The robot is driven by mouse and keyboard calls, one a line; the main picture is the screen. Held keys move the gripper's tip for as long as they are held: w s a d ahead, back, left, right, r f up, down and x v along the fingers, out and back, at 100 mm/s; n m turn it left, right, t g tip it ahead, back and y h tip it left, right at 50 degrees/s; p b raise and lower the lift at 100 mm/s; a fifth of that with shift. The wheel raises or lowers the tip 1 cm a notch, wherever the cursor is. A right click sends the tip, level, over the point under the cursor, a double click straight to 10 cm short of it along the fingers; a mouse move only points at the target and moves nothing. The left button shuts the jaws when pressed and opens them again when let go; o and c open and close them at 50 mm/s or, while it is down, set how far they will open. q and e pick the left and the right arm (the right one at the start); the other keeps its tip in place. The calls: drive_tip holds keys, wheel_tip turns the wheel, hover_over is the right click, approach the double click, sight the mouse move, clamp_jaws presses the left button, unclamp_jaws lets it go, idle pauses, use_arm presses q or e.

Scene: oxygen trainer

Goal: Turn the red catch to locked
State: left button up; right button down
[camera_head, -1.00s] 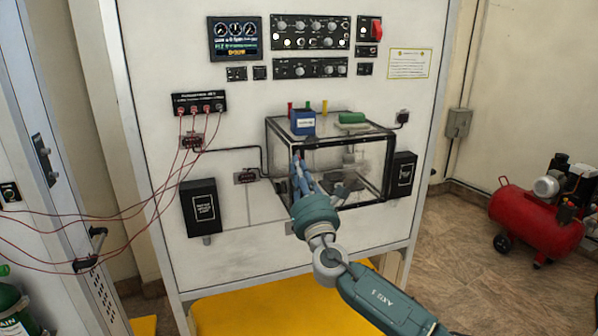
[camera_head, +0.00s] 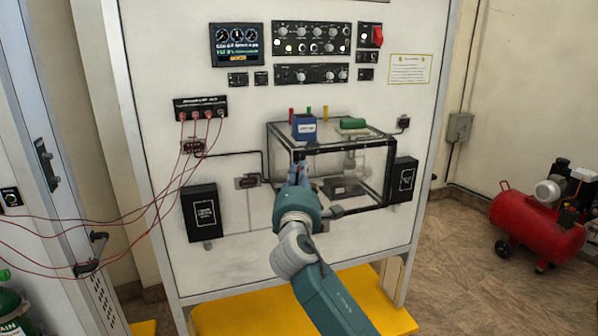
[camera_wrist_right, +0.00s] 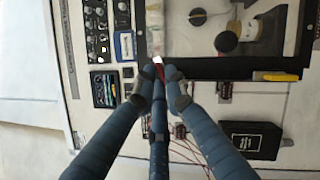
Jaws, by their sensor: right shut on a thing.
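The clear box with a black frame (camera_head: 350,147) is mounted on the white panel. My right gripper (camera_head: 299,172) is at the front left edge of this box. In the right wrist view its fingers (camera_wrist_right: 160,78) come together on a small red piece, the red catch (camera_wrist_right: 160,70), with a white tip beside it. The fingers hide most of the catch, and its angle cannot be told. In the head view the fingers also cover it. My left gripper is not in view.
A blue box (camera_head: 304,127) and a green item (camera_head: 352,123) sit on the clear box's top. A black box (camera_head: 402,180) hangs to its right and another (camera_head: 201,211) at left. Red cables (camera_head: 150,212) hang left of my arm. A red compressor (camera_head: 537,222) stands at right.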

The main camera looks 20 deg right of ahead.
drive_tip(key=m+g+p, duration=0.2)
drive_tip(key=m, duration=0.3)
drive_tip(key=shift+r, duration=0.15)
drive_tip(key=shift+d, duration=0.1)
idle(0.5)
drive_tip(key=c, duration=1.8)
unclamp_jaws()
drive_tip(key=v, duration=1.2)
